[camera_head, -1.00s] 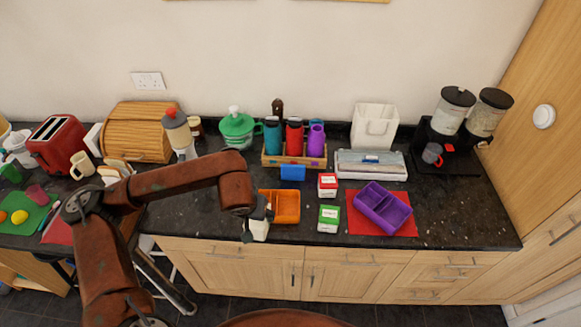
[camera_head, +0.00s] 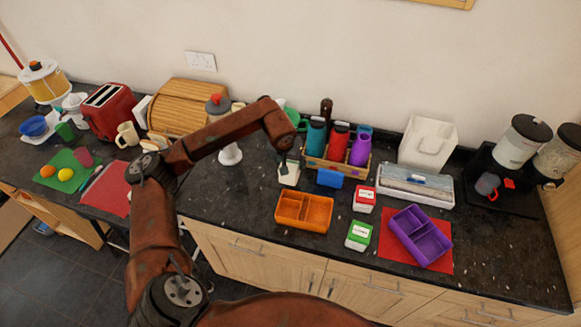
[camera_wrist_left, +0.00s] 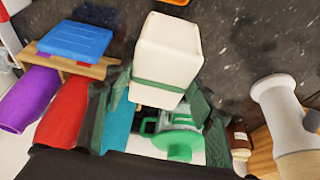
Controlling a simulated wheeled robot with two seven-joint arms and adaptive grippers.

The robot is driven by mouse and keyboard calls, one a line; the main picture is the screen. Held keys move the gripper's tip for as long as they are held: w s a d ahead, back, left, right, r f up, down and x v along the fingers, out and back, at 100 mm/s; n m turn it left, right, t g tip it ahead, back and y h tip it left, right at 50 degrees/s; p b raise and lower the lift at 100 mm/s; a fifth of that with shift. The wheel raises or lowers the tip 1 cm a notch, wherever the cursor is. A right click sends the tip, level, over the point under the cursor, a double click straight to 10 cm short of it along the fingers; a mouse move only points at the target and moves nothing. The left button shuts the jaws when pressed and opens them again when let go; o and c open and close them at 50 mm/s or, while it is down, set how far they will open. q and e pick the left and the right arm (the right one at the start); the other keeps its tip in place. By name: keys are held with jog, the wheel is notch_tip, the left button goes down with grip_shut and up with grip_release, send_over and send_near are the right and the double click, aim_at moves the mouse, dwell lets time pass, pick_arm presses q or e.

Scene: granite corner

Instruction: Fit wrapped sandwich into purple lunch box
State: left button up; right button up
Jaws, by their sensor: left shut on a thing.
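The wrapped sandwich is a white block with a green band (camera_wrist_left: 168,55). My left gripper (camera_wrist_left: 158,92) is shut on it, with a finger on each side. In the head view the white block (camera_head: 289,174) shows below my left gripper (camera_head: 285,156), behind the orange lunch box and left of the blue box. I cannot tell how high it is above the counter. The purple lunch box (camera_head: 405,226) stands open on a red mat (camera_head: 443,262) at the front right, apart from the gripper. It has divided compartments and looks empty. My right gripper is not in view.
An open orange lunch box (camera_head: 304,228) stands in front of the gripper. A green-and-white box (camera_head: 359,236) and a red-and-white box (camera_head: 364,200) stand between it and the purple one. A wooden crate of bottles (camera_head: 338,166) and a blue box (camera_head: 330,178) are behind.

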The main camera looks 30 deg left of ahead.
aim_at(290, 162)
pick_arm(q)
jog(key=w+f, duration=0.1)
jog(key=w+a+f, duration=0.1)
jog(key=shift+a+f, duration=0.1)
jog(key=shift+f, duration=0.2)
notch_tip(290, 162, down, 3)
jog(key=shift+a+f+p, duration=0.1)
jog(key=shift+p, duration=0.35)
jog(key=shift+w+f, duration=0.1)
jog(key=shift+f, duration=0.15)
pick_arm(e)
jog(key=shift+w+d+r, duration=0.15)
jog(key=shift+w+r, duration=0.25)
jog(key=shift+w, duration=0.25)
pick_arm(q)
jog(key=o, duration=0.8)
jog(key=shift+f, duration=0.1)
jog(key=o, duration=0.5)
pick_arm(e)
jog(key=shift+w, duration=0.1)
